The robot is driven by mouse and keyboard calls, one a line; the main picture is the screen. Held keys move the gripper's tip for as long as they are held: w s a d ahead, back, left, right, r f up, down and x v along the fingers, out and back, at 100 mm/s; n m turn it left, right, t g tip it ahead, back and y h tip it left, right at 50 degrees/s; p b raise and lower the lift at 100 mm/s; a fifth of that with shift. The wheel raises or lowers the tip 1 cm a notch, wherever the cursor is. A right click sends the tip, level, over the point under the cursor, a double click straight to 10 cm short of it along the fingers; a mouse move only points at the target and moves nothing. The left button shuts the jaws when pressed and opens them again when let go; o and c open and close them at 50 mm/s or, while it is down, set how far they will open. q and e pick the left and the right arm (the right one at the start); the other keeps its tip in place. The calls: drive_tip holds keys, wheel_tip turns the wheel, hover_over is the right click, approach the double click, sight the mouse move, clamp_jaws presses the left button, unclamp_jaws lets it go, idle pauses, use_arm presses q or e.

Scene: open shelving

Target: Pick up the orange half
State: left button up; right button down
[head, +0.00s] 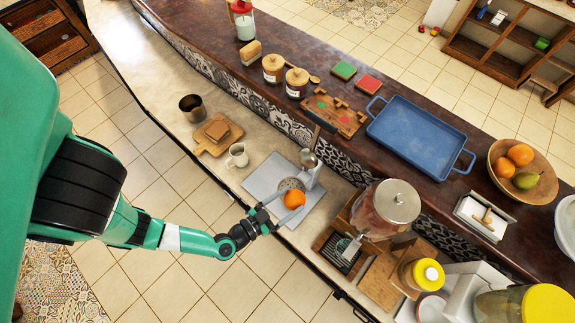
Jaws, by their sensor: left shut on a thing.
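The orange half (294,198) shows its round orange side, above a light grey board on the lower counter. My left gripper (288,206) reaches in from the left and is shut on the orange half, with a finger on either side of it. Whether the orange half touches the board below is hard to tell. My right gripper is not in view.
The grey board (262,181) carries a metal juicer (309,168) just behind the orange half. A white mug (237,156) stands left of it and a drink dispenser (384,209) right of it. A blue tray (415,135) and a fruit bowl (541,187) are on the upper counter.

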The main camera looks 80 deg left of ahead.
use_arm(q)
drive_tip(key=s+d+r, duration=0.1)
drive_tip(key=d+r, duration=0.2)
drive_tip(key=d, duration=0.4)
